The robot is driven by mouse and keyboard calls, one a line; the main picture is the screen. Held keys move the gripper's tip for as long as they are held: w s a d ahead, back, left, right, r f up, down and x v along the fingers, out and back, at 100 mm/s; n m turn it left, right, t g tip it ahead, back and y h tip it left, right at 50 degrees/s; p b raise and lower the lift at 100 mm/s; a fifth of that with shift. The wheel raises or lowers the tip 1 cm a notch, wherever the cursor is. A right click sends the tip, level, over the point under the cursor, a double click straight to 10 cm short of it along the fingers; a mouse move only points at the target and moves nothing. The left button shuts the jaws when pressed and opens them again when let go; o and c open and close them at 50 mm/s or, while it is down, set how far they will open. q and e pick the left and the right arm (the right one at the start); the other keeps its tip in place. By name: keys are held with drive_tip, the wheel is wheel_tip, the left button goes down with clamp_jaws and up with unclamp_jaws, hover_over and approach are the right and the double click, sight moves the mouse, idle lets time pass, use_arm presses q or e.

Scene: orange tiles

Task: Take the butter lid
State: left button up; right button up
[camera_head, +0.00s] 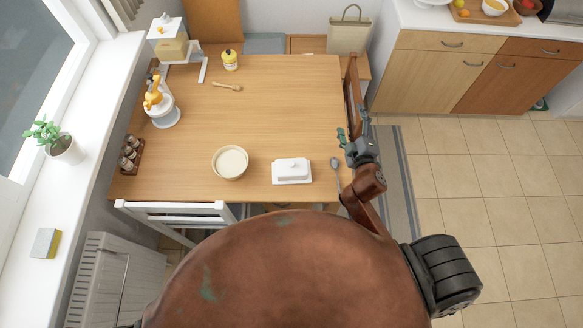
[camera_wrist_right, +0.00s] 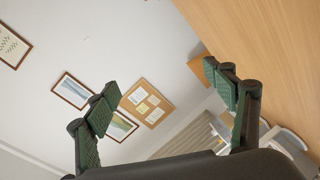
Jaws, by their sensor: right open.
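A white butter dish with its lid (camera_head: 292,168) on stands on the front right part of the wooden table. The lid has a small knob on top and sits on a flat white base (camera_head: 292,181). My right gripper (camera_head: 342,138) is at the table's right edge, to the right of the butter dish and apart from it. In the right wrist view its two green-padded fingers (camera_wrist_right: 162,95) are spread wide with nothing between them. The butter dish does not show in that view. My left gripper is not in view.
A bowl of white contents (camera_head: 230,162) stands left of the butter dish. A spoon (camera_head: 335,172) lies at the table's right edge. A white chair (camera_head: 175,212) is at the front left. The table's middle (camera_head: 270,110) is clear.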

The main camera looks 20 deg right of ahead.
drive_tip(key=w+a+r+n+t+y, duration=0.45)
drive_tip(key=a+r+n+y, duration=0.25)
drive_tip(key=a+r+n, duration=0.4)
drive_tip(key=s+a+r+n+g+y, duration=0.1)
drive_tip(key=a+n+g+y, duration=0.4)
drive_tip(key=a+n+y, duration=0.6)
drive_tip(key=s+a+f+n+g, duration=0.2)
drive_tip(key=a+n+g, duration=0.2)
drive_tip(key=a+n, duration=0.25)
drive_tip(key=n+g+h, duration=0.7)
drive_tip(key=n+g, duration=0.2)
drive_tip(key=n, duration=0.2)
hover_over(292, 168)
drive_tip(key=a, duration=0.4)
drive_tip(key=f, duration=1.8)
drive_tip(key=shift+w+f, duration=0.25)
drive_tip(key=shift+f, duration=0.1)
drive_tip(key=d+f+h, duration=0.1)
drive_tip(key=d, duration=0.1)
drive_tip(key=d+f+n+h, duration=0.1)
drive_tip(key=d, duration=0.1)
drive_tip(key=d+f+g+h, duration=0.1)
drive_tip(key=d+f, duration=0.1)
drive_tip(key=shift+s+d+n+h, duration=0.2)
drive_tip(key=shift+d+n+h, duration=0.05)
drive_tip(key=shift+d+h, duration=0.1)
drive_tip(key=shift+f, duration=0.3)
drive_tip(key=shift+p+x, duration=0.65)
drive_tip(key=shift+x, duration=2.9)
drive_tip(key=shift+s, duration=0.1)
